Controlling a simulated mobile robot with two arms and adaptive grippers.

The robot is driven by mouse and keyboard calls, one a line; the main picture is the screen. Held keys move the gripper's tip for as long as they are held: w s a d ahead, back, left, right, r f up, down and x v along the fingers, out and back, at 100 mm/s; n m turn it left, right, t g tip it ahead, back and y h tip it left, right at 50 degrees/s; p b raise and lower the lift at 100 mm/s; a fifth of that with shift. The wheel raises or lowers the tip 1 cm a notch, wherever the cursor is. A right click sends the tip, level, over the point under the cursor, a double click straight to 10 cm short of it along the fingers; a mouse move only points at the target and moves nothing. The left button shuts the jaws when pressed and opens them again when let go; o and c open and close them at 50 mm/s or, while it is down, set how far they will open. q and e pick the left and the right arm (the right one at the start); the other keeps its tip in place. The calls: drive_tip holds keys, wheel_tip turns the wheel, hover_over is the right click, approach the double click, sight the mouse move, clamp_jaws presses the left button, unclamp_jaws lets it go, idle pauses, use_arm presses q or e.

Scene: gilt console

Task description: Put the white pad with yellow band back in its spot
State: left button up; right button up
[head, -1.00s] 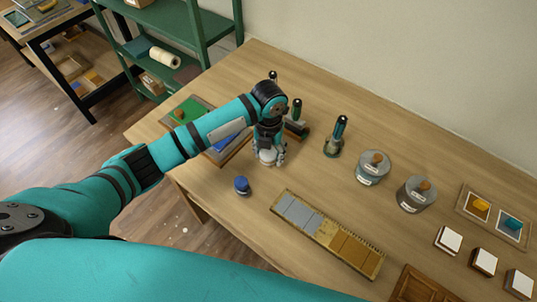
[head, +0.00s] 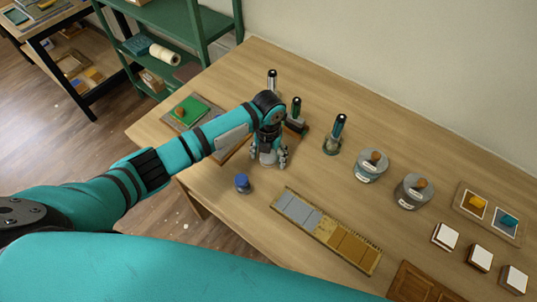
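A small white pad (head: 267,159) is on or just above the table, under my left gripper. Its yellow band cannot be made out at this size. My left gripper (head: 269,157) points down over the pad, with its fingers spread to either side of it; a narrow gap seems to show at the right finger. The fingers and wrist hide part of the pad, and I cannot tell exactly how it meets the surface. A similar blue pad (head: 242,183) stands to the lower left. My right gripper is not in view.
Dark-handled tools (head: 296,108) stand close behind the gripper, and another (head: 335,135) to its right. Two lidded grey jars (head: 370,168) stand farther right. A long sample board (head: 328,230) lies in front.

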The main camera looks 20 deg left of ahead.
use_arm(q)
drive_tip(key=shift+r, duration=0.3)
wheel_tip(320, 180, up, 12)
drive_tip(key=b, duration=0.1)
drive_tip(key=shift+f+b, duration=0.15)
drive_tip(key=shift+b, duration=0.25)
drive_tip(key=shift+s, duration=0.1)
